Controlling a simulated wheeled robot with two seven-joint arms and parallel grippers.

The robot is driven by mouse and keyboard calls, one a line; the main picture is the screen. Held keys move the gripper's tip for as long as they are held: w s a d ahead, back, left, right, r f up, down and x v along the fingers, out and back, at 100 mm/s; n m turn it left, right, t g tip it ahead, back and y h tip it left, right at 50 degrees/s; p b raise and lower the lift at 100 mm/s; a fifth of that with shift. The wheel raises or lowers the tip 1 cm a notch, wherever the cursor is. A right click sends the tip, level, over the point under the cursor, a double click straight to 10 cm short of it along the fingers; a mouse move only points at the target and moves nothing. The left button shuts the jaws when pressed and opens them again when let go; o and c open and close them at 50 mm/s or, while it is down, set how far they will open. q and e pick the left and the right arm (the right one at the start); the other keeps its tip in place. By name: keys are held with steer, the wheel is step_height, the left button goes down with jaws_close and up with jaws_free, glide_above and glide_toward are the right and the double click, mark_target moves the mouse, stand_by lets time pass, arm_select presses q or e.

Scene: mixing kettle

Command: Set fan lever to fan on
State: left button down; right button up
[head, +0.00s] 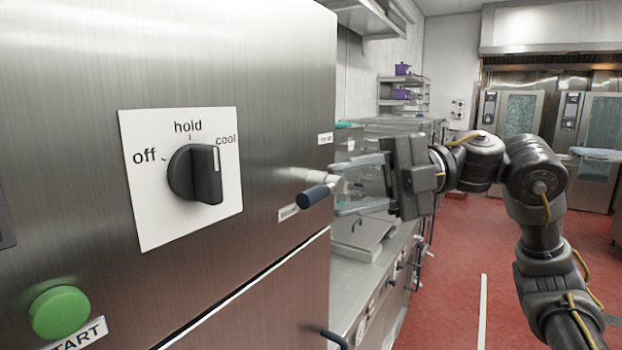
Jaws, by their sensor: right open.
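The fan lever (315,195) is a short lever with a dark blue cylindrical grip on a silver shaft, near the right edge of the steel panel. It points down and to the left, close to a small lower label (288,213). Another small label (325,138) sits above it; the print on both is too small to read surely. My right gripper (334,190) comes from the right and is open, one finger above the lever and one below. The grip appears between or just in front of the fingertips; contact cannot be told. My left gripper is out of view.
A black knob (196,174) on a white plate marked off, hold and cool is to the left. A green START button (59,312) is below it. A steel counter (365,255) stands behind, right of the panel. Red floor (455,260) is open at the right.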

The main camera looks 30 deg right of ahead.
mark_target(326, 192)
steer(key=x, duration=0.4)
steer(key=shift+a, duration=0.2)
steer(key=shift+w+a, duration=0.1)
steer(key=shift+a, duration=0.1)
steer(key=shift+a+p, duration=0.1)
steer(key=shift+p, duration=0.2)
steer(key=shift+f, duration=0.1)
